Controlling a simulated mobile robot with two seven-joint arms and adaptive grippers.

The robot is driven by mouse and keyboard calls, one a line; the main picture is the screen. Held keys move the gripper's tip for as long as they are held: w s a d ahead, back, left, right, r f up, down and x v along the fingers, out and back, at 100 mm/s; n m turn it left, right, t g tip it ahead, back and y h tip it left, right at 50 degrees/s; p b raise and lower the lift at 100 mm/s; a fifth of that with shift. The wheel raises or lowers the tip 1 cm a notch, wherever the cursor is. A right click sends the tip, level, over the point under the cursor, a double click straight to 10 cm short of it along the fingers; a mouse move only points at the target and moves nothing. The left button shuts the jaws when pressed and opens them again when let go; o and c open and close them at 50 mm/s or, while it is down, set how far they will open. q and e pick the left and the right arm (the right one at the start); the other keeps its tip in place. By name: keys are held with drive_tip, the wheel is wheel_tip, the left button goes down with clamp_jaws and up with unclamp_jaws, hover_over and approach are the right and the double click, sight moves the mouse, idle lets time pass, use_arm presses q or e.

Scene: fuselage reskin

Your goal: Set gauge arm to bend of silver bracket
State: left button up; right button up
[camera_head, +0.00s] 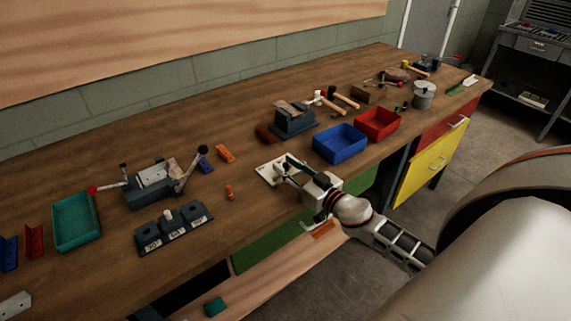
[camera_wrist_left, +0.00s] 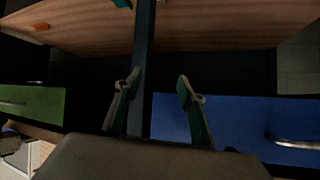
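A silver bracket (camera_head: 14,306) with small dark holes lies at the lower left edge of the bench in the head view, partly cut off. A white plate (camera_head: 268,172), which looks like the gauge, lies near the bench's front edge. My right gripper (camera_head: 288,165) is over this plate and hides much of it. I cannot make out the gauge arm apart from the dark fingers, nor whether they touch it or are closed. My left gripper (camera_wrist_left: 155,90) shows in the left wrist view with its fingers apart and nothing between them. It is outside the head view.
A dark block with numbered labels (camera_head: 174,234), a lever tool (camera_head: 155,187) and a teal tray (camera_head: 77,240) stand on the left. Blue (camera_head: 340,155) and red (camera_head: 377,128) bins stand right of the plate. Below the left gripper are a blue drawer (camera_wrist_left: 235,115) and dark upright.

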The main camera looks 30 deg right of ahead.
drive_tip(key=shift+w, duration=0.35)
clamp_jaws()
drive_tip(key=shift+w+a+f+n+y+b, duration=0.15)
drive_tip(key=shift+w+n+y+b, duration=0.1)
drive_tip(key=shift+n+y+b, duration=0.4)
drive_tip(key=shift+w+a+n+g+y, duration=0.15)
drive_tip(key=shift+n+g+y, duration=0.25)
drive_tip(key=shift+y, duration=0.45)
drive_tip(key=shift+w+a+n+g+y, duration=0.15)
drive_tip(key=shift+n+g+y, duration=0.25)
drive_tip(key=shift+y, duration=0.4)
unclamp_jaws()
